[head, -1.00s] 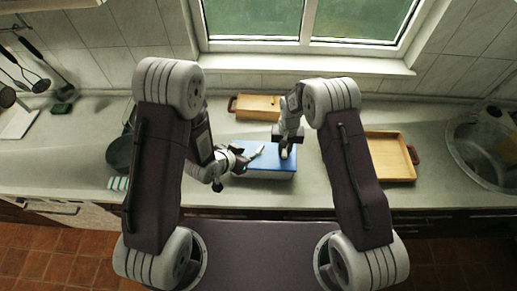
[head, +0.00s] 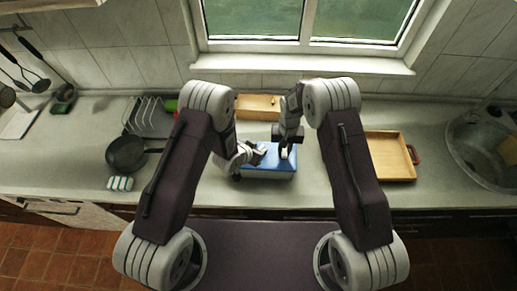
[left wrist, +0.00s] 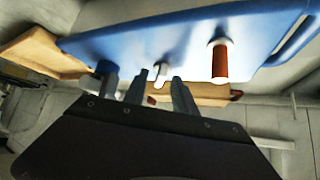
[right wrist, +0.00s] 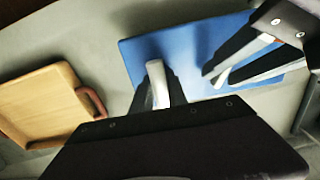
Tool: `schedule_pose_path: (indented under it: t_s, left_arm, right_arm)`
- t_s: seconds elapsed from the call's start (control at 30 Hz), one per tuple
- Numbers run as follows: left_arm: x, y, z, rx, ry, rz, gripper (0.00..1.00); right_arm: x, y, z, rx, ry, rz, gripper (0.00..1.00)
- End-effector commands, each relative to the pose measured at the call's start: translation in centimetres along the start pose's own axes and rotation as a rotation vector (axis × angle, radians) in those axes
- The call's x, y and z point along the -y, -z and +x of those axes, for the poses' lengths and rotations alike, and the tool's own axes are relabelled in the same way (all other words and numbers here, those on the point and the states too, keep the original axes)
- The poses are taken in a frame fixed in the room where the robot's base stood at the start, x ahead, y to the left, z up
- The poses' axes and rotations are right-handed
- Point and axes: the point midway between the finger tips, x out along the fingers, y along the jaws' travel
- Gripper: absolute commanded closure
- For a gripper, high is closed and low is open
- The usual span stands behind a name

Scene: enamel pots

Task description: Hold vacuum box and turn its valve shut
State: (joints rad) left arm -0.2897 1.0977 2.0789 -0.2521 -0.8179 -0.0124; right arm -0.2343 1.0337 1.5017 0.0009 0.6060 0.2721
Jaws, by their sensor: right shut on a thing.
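The vacuum box (head: 268,172) has a blue lid and stands on the counter in front of me. Its lid also shows in the left wrist view (left wrist: 270,35) and the right wrist view (right wrist: 190,50). A small pale valve lever (left wrist: 160,72) stands on the lid, and a red-brown post with a white base (left wrist: 220,60) sits beside it. My left gripper (left wrist: 160,88) is open, its fingers on either side of the lever with gaps. My right gripper (head: 287,152) is shut on the box at the right part of the lid; its exact grip is partly hidden.
A wooden tray (head: 258,115) lies behind the box and another wooden tray (head: 412,172) to its right. A black pan (head: 125,153), a dish rack (head: 150,113) and a sponge (head: 119,183) are at the left. A round sink (head: 480,150) is at the far right.

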Motion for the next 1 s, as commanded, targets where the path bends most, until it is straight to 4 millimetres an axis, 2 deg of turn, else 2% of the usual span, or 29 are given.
schedule_pose_path:
  t_s: [0.03,0.13,0.17,0.57,1.0]
  left_arm:
    - [0.01,0.01,-0.01,0.000,0.000,0.000,0.67]
    - [0.01,0.01,-0.03,0.000,0.000,0.000,0.95]
    - [0.02,0.01,-0.03,0.000,0.000,0.000,1.00]
    - [-0.14,0.08,0.01,0.000,0.036,-0.037,1.00]
    - [-0.43,0.23,0.09,-0.004,0.239,-0.238,1.00]
  right_arm:
    - [0.00,0.00,-0.01,0.000,0.000,-0.001,1.00]
    - [0.00,0.00,-0.01,0.000,0.000,-0.001,1.00]
    - [0.00,0.00,-0.01,0.000,0.000,-0.001,1.00]
    - [-0.01,0.00,-0.01,0.000,0.000,-0.001,1.00]
    - [-0.02,-0.05,0.02,0.001,-0.001,-0.001,1.00]
